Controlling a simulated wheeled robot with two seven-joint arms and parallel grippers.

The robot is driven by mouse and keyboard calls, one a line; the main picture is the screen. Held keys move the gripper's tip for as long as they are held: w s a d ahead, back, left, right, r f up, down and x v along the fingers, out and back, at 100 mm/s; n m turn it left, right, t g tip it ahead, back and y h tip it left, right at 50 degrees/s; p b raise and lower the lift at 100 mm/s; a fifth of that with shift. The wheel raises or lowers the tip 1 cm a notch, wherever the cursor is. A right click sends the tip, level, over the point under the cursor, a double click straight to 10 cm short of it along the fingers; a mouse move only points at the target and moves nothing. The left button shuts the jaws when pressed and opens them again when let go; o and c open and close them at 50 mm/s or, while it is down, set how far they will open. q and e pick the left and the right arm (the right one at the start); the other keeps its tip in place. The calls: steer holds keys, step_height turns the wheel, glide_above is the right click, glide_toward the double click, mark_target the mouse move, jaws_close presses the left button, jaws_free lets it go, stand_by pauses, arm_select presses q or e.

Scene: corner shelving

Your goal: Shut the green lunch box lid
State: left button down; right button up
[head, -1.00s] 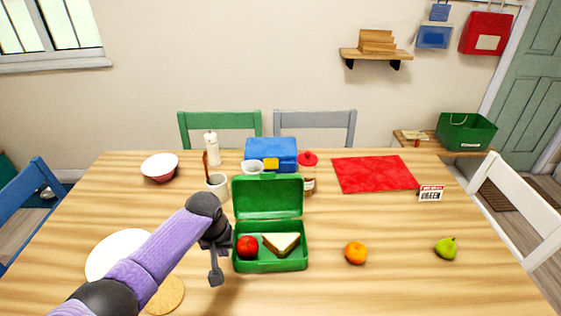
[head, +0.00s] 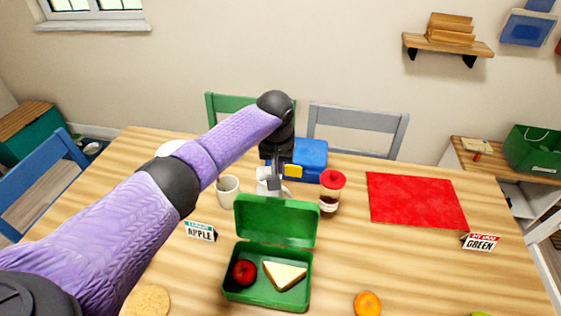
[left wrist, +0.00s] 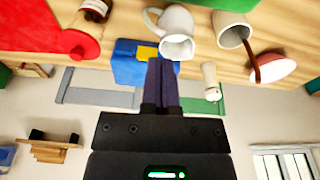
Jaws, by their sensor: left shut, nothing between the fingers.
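The green lunch box (head: 267,296) sits open on the table in the head view. Its lid (head: 276,222) stands up at the back, leaning slightly away. A red apple (head: 244,272) and a sandwich half (head: 284,275) lie inside. My left gripper (head: 275,186) is behind and above the raised lid, near a white pitcher, with its fingers shut and empty. My right gripper is in neither view.
Behind the lid stand a white pitcher (head: 264,185), a white mug (head: 228,190), a red-lidded jar (head: 330,195) and a blue box (head: 308,160). An "APPLE" sign (head: 201,231) is left of the lid. An orange (head: 367,304) lies at right. A red mat (head: 416,200) lies back right.

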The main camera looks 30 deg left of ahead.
arm_select(q)
steer(key=s+f, duration=0.1)
steer(key=f, duration=0.1)
steer(key=s+f, duration=0.1)
steer(key=f, duration=0.1)
steer(key=shift+s+d+p, duration=0.3)
steer(key=shift+s+d, duration=0.2)
